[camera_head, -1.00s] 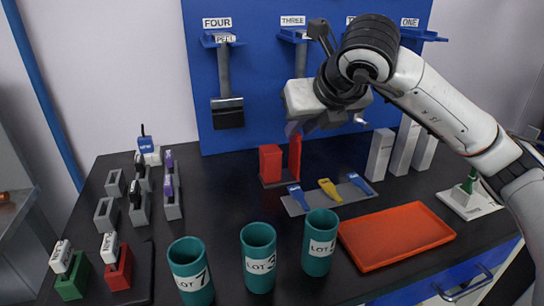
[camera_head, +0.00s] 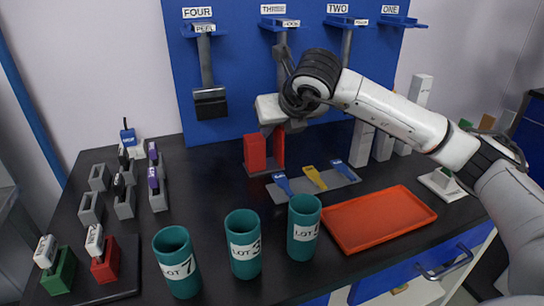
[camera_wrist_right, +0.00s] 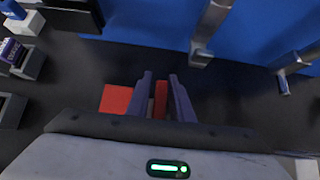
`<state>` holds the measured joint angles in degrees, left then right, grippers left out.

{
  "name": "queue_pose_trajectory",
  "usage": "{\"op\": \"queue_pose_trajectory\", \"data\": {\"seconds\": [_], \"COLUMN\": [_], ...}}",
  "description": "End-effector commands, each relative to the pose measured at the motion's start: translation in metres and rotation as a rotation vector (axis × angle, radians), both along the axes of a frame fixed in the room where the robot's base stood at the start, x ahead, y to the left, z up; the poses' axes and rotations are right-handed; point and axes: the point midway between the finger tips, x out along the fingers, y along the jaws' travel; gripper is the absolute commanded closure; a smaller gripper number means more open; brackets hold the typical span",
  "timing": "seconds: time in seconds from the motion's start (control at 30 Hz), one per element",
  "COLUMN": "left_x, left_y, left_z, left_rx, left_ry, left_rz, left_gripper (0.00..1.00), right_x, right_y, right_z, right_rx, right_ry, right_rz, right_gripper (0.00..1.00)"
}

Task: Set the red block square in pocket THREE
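Two red upright pieces stand side by side on a low dark base on the black table, a wider left one (camera_head: 255,155) and a narrower right one (camera_head: 279,150). I cannot tell which is the red block. My right gripper (camera_head: 268,131) is just above them, pointing down. In the right wrist view its purple fingers (camera_wrist_right: 160,77) are apart, with a red strip (camera_wrist_right: 160,100) and a grey gap between them; a red square top (camera_wrist_right: 115,99) lies outside the left finger. No clear contact shows. The label THREE (camera_head: 272,9) is on the blue board. My left gripper is out of view.
Teal LOT cups (camera_head: 243,245) stand in front. White blocks (camera_head: 383,145) stand behind my right arm. Grey holders (camera_head: 90,208) and a red holder (camera_head: 105,265) are left.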

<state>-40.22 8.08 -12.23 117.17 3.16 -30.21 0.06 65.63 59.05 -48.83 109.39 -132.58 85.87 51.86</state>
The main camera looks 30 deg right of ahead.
Motion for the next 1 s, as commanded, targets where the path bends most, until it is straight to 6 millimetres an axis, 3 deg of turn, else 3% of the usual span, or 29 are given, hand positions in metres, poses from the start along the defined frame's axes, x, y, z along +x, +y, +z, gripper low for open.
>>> {"op": "queue_pose_trajectory", "data": {"seconds": [0.03, 0.17, 0.57, 0.67, 1.0], "left_x": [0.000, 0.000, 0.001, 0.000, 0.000], "left_y": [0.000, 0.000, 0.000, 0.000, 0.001], "left_z": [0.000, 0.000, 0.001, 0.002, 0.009], "left_rx": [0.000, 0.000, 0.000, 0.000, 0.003], "left_ry": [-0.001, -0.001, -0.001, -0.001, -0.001], "left_rz": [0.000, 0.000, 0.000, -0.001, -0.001], "left_gripper": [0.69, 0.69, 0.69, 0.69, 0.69], "right_x": [0.000, 0.000, 0.000, 0.000, 0.000], "right_y": [0.000, 0.000, 0.000, 0.000, 0.001], "right_z": [0.000, 0.000, 0.003, 0.013, 0.080], "right_rx": [0.000, 0.000, 0.001, 0.001, 0.002], "right_ry": [0.000, 0.000, -0.002, -0.004, -0.006], "right_rz": [0.000, 0.000, 0.000, -0.001, -0.001], "right_gripper": [0.80, 1.00, 1.00, 1.00, 1.00]}}
